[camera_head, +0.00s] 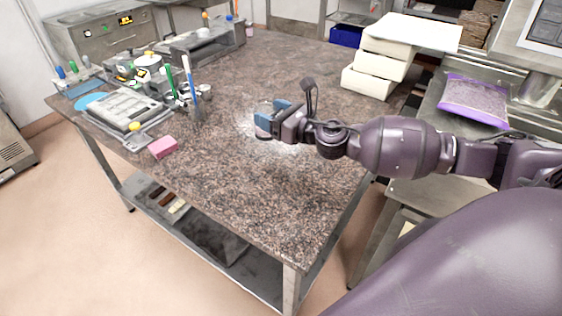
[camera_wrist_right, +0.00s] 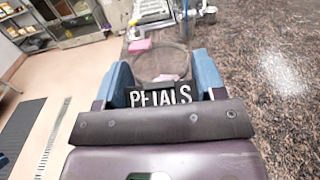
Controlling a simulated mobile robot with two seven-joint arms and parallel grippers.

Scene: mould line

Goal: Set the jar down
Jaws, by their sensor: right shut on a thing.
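The jar (camera_wrist_right: 160,66) is clear, with a dark label reading "PETALS" and something pink inside. My right gripper (camera_wrist_right: 161,84) is shut on it, with one blue finger on each side. In the head view the right gripper (camera_head: 270,118) is over the middle of the speckled brown table (camera_head: 250,195), and only a small part of the jar (camera_head: 262,121) shows between the fingers. I cannot tell whether the jar's base touches the table. My left gripper is not in view.
A pink block (camera_head: 162,147) lies near the left edge, beside a grey tray (camera_head: 122,110) and upright green and blue tools. Stacked white boxes (camera_head: 378,72) stand at the back right.

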